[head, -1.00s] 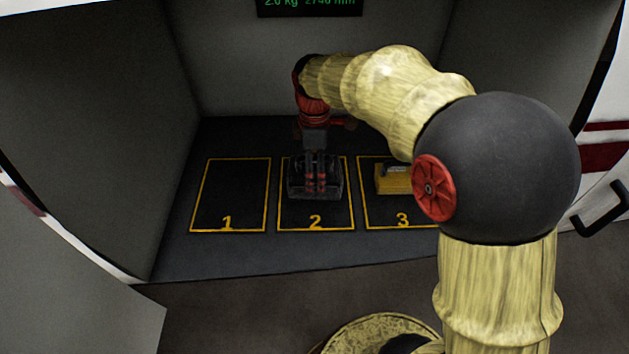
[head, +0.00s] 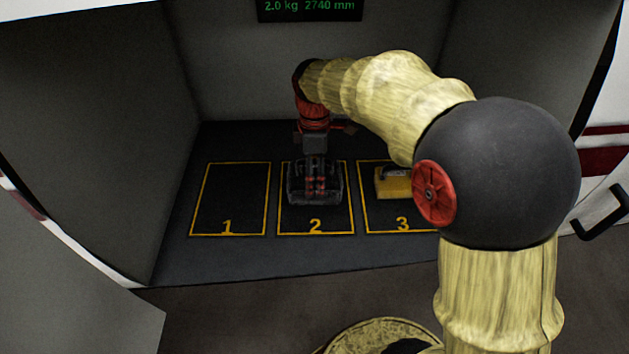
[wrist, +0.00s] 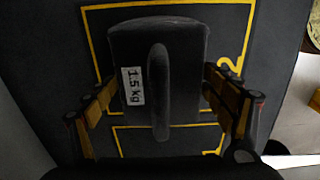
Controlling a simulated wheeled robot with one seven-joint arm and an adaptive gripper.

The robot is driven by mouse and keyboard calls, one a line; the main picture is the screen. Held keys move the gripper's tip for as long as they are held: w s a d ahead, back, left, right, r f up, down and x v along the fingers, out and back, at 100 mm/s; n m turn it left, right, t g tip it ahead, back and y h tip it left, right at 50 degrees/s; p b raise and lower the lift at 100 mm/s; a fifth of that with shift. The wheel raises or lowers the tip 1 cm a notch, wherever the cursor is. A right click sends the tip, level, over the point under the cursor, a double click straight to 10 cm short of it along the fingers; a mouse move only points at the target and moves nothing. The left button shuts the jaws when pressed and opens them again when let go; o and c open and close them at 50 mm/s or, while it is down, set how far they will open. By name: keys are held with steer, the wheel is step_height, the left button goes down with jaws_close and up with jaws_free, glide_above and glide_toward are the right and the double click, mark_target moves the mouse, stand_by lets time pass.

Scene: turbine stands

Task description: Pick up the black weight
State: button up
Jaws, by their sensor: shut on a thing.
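The black weight (head: 300,190) is in the square marked 2 in the head view. In the wrist view the black weight (wrist: 185,90) fills the middle, with a raised bar handle along its top and a white label reading 1.5 kg. My gripper (head: 316,184) reaches down over it from behind. In the wrist view my gripper (wrist: 165,105) has its fingers on both sides of the handle and is shut on the weight. Whether the weight's underside touches the floor I cannot tell.
A yellow weight (head: 393,182) sits in square 3, partly behind my arm. Square 1 (head: 230,198) is empty. Bay walls stand left, right and behind. A display (head: 310,8) at the back reads 2.0 kg 2740 mm.

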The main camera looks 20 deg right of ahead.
steer(key=c, duration=0.4)
steer(key=shift+r, duration=0.1)
steer(key=shift+c, duration=0.4)
steer(key=shift+w, duration=0.1)
steer(key=shift+r, duration=0.25)
step_height(320, 180, up, 3)
steer(key=shift+r+p, duration=0.1)
steer(key=shift+p, duration=0.7)
steer(key=s+r+p, duration=0.1)
steer(key=r, duration=0.1)
steer(key=s+a+r, duration=0.1)
steer(key=s+r, duration=0.1)
steer(key=s+r+p, duration=0.1)
steer(key=s+r, duration=0.1)
steer(key=shift+a+p, duration=0.25)
steer(key=shift+p, duration=0.05)
steer(key=s+a+r+p, duration=0.2)
steer(key=s+r, duration=0.1)
steer(key=s, duration=0.5)
steer(key=shift+s+a+r, duration=0.15)
steer(key=shift+s+a, duration=0.1)
